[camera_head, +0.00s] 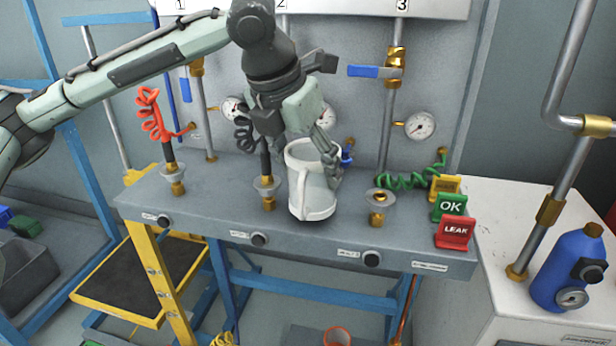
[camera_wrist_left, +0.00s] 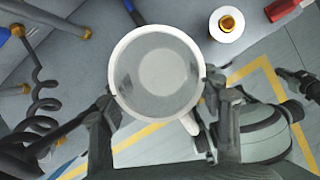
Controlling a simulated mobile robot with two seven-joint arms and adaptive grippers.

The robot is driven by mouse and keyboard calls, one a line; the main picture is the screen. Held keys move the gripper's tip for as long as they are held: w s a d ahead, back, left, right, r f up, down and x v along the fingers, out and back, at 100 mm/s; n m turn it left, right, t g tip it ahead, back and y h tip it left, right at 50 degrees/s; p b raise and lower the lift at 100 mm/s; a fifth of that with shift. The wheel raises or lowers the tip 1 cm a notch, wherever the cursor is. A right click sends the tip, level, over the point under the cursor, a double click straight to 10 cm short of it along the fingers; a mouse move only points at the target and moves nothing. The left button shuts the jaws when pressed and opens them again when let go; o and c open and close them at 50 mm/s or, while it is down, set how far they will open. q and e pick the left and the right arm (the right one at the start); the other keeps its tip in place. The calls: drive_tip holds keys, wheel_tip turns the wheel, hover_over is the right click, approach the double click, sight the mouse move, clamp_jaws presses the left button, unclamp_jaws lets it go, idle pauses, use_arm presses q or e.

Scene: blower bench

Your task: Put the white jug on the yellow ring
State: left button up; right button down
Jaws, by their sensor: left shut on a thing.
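The white jug (camera_head: 303,200) is upright in the head view, over the front of the grey bench between the middle and right fittings. My left gripper (camera_head: 328,158) is shut on it, coming down from above. The wrist view looks down into the jug (camera_wrist_left: 160,75), with a finger on each side and the handle at its lower right. I cannot tell whether its base touches the bench. I cannot make out a yellow ring on the bench; the jug hides part of the surface. A dark shape at the wrist view's right edge may be my right gripper (camera_wrist_left: 297,82).
Brass fittings on pale discs stand left (camera_head: 264,184) and right (camera_head: 381,198) of the jug. Yellow, green OK and red LEAK signs (camera_head: 455,230) stand at the bench's right end. Gauges, hoses and pipes are close behind. A blue bottle (camera_head: 570,266) stands farther right.

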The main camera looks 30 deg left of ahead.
use_arm(q)
drive_tip(key=shift+f, duration=0.95)
drive_tip(key=shift+r, duration=0.1)
drive_tip(key=o, duration=0.9)
drive_tip(key=shift+o, duration=0.2)
